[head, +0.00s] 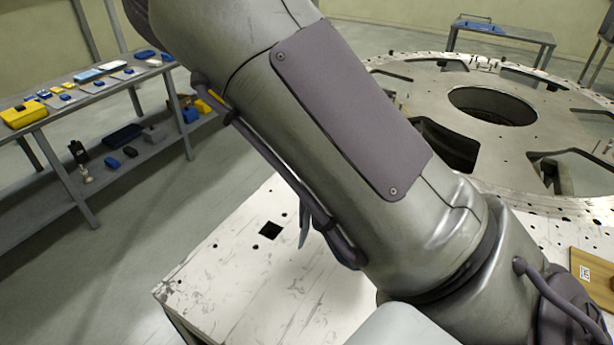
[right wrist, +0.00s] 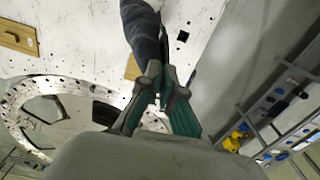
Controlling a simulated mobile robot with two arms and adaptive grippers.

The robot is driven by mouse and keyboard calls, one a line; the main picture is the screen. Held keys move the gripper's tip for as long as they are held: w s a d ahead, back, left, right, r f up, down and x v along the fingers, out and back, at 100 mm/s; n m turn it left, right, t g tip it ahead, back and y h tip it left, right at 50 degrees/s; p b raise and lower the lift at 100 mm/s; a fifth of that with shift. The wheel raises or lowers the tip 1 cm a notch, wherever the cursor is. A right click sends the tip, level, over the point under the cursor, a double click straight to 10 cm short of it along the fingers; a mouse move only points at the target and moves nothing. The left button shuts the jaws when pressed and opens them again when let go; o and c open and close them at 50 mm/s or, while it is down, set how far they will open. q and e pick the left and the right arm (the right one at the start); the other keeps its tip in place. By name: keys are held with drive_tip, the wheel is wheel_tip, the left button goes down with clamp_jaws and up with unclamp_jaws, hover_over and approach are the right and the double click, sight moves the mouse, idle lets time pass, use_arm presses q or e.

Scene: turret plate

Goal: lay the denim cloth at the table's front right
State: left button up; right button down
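The denim cloth (right wrist: 145,38) shows in the right wrist view as a dark blue-grey strip, bunched at the fingertips and stretching away from them. My right gripper (right wrist: 163,80), with green finger pads, has its tips drawn together on the cloth. In the head view a large grey arm link of mine covers the middle, and a small blue-grey sliver, probably the cloth (head: 305,232), shows past its lower edge, over the white table (head: 235,290). The right gripper is hidden there. My left gripper is in neither view.
A round metal turret plate (head: 420,75) with cutouts lies on the table's far right. A wooden board (head: 592,275) is at the right edge. A shelf bench (head: 40,118) with blue and yellow items stands at left. The table's near left corner looks clear.

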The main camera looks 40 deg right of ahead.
drive_tip(key=shift+f, duration=1.15)
